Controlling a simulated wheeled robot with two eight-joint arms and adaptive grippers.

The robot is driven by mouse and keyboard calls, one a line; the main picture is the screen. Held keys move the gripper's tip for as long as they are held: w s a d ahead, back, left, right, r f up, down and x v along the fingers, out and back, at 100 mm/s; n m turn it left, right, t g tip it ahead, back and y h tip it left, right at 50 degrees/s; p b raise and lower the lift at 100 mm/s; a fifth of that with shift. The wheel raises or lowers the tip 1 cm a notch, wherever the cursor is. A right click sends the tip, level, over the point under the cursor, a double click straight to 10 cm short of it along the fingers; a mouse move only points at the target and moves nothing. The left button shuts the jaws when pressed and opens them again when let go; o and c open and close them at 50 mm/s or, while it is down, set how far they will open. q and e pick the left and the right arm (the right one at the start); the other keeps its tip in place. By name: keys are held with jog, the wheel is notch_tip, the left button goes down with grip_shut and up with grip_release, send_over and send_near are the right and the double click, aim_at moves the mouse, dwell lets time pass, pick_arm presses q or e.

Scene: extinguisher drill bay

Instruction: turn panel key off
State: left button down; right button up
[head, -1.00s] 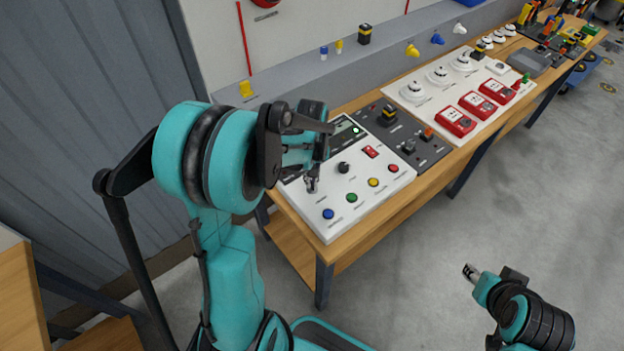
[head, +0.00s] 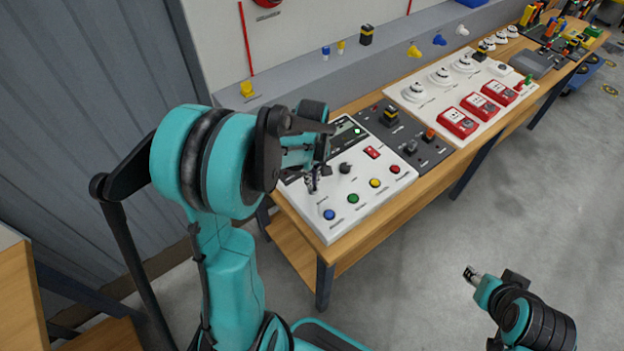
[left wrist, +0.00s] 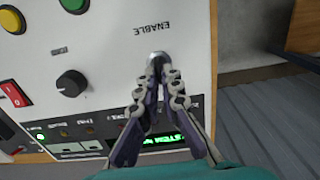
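The white control panel (head: 362,205) lies on the wooden bench. It carries a key switch marked ENABLE, whose silver collar (left wrist: 157,56) shows just beyond my fingertips in the left wrist view. My left gripper (head: 312,184) is over this switch; in the left wrist view its fingers (left wrist: 164,74) come together at the collar. They look closed on the key, which they mostly hide, so its angle cannot be read. The green display (left wrist: 160,143) is lit, partly covered by my fingers. My right gripper (head: 470,273) is away from the panel, over the floor; its opening is too small to judge.
Beside the switch are a black knob (head: 345,168), a red rocker switch (head: 372,152) and several coloured buttons, including a blue one (head: 329,214). A dark panel (head: 428,153) and a white board with red call points (head: 458,123) lie farther right.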

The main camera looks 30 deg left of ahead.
pick_arm(q)
jog(key=c, duration=1.7)
grip_release()
notch_tip(320, 180, up, 12)
jog(key=shift+r, duration=0.1)
jog(key=s+d+f+m+t+b, duration=0.1)
jog(key=s+d+m+t, duration=0.1)
jog(key=s+d+m, duration=0.1)
jog(key=s+d+f+m+t+b, duration=0.2)
jog(key=s+d+m, duration=0.2)
jog(key=m, duration=0.2)
jog(key=s+d+f+m+t+b, duration=0.1)
jog(key=s+d+f+m+t, duration=0.1)
jog(key=s+d+m+t, duration=0.1)
jog(key=shift+s+d+m+b, duration=0.3)
jog(key=shift+s+d+m, duration=0.3)
jog(key=shift+s+m, duration=0.2)
